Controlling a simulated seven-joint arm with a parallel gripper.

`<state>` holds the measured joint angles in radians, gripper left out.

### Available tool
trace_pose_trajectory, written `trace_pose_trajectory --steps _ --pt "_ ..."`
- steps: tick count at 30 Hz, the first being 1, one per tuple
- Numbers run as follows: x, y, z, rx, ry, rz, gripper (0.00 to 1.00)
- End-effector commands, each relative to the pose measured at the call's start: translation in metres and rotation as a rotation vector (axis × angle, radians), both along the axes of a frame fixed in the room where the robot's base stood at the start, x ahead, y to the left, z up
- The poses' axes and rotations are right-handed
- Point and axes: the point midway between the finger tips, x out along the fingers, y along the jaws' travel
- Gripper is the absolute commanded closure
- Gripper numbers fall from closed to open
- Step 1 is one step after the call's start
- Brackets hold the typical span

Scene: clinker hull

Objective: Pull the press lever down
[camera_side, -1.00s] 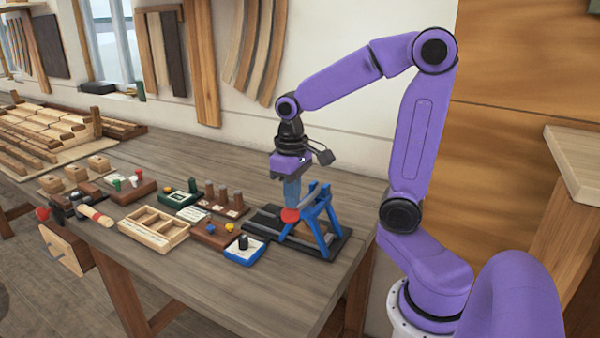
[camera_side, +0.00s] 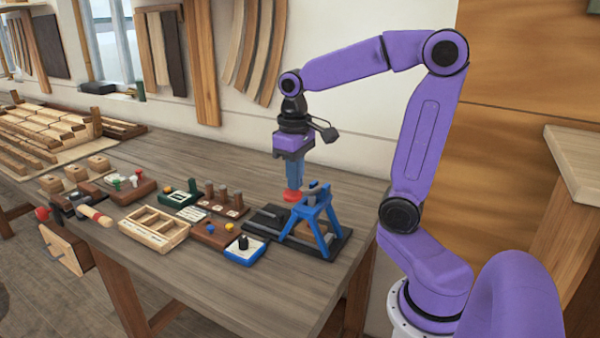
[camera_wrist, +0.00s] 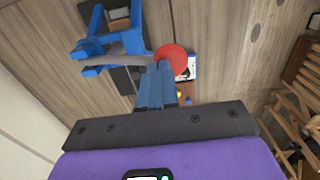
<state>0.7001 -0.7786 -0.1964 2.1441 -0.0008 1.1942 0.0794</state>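The press stands on a dark base at the bench's right end, with a blue frame (camera_side: 322,222) and a grey lever (camera_side: 309,190) pivoted at the frame's top. The lever ends in a red knob (camera_side: 292,195), which also shows in the wrist view (camera_wrist: 176,58). The lever looks near level. My gripper (camera_side: 294,187) points straight down just over the knob. Its blue fingers (camera_wrist: 165,75) are close together, and their tips appear to be at the knob's top, not around it. Whether they touch it is hard to tell.
A blue-edged tray with a black knob (camera_side: 245,250) and a brown block with coloured buttons (camera_side: 215,233) lie left of the press. A wooden compartment box (camera_side: 154,228) is further left. The bench behind the press is clear.

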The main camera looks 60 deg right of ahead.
Motion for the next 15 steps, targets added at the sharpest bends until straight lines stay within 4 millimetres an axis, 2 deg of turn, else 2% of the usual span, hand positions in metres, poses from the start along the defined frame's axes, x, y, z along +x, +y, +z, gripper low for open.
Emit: trace_pose_trajectory --steps 15 --pt "0.001 -0.006 0.035 0.001 -0.002 0.001 1.00"
